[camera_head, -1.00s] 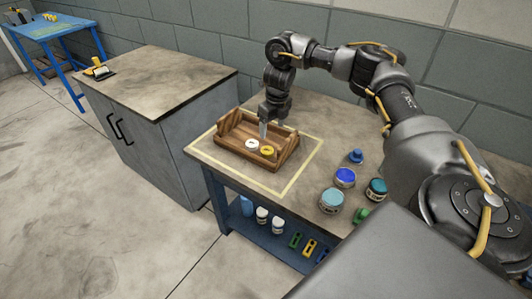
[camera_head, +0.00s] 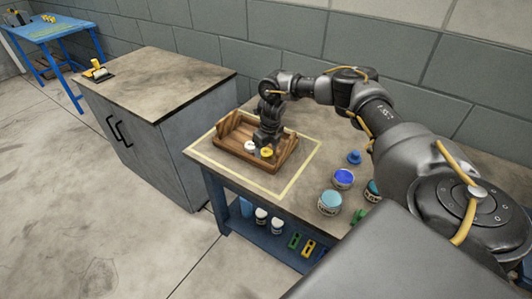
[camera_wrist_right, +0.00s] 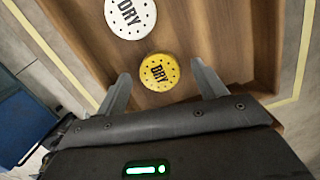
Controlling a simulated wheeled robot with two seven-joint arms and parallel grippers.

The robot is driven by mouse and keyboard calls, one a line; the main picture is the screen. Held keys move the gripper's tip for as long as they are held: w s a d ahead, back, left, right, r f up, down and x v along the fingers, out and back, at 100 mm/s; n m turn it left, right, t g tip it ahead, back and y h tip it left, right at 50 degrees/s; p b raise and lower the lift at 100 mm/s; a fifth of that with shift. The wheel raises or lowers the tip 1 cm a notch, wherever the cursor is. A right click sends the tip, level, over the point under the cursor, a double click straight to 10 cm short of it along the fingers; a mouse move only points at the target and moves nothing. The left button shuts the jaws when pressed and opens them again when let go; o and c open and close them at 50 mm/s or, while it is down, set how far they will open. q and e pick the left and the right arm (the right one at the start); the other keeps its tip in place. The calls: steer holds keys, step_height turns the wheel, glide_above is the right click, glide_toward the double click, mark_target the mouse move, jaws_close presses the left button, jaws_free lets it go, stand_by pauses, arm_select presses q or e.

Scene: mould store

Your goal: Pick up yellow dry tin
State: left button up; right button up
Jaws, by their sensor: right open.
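The yellow dry tin (camera_wrist_right: 159,72) is a small round tin with a perforated top marked DRY. It lies in the wooden tray (camera_wrist_right: 225,30); in the head view the tin (camera_head: 267,153) is at the tray's (camera_head: 287,155) front right. My right gripper (camera_wrist_right: 163,88) is open, with its fingers on either side of the tin's near edge; contact cannot be told. In the head view the right gripper (camera_head: 264,146) is low over the tray. A white tin (camera_wrist_right: 131,15), also marked DRY, lies beside the yellow one and shows in the head view (camera_head: 250,146). My left gripper is not in view.
The tray stands inside a yellow outline on the bench (camera_head: 225,169). Jars with blue (camera_head: 343,179) and teal (camera_head: 330,201) lids and a blue object (camera_head: 354,157) stand to the right. White bottles (camera_head: 261,216) are on the shelf below. A grey cabinet (camera_head: 160,120) stands left.

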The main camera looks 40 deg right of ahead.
steer(key=shift+f, duration=0.3)
steer(key=c, duration=1.1)
steer(key=shift+o, duration=0.2)
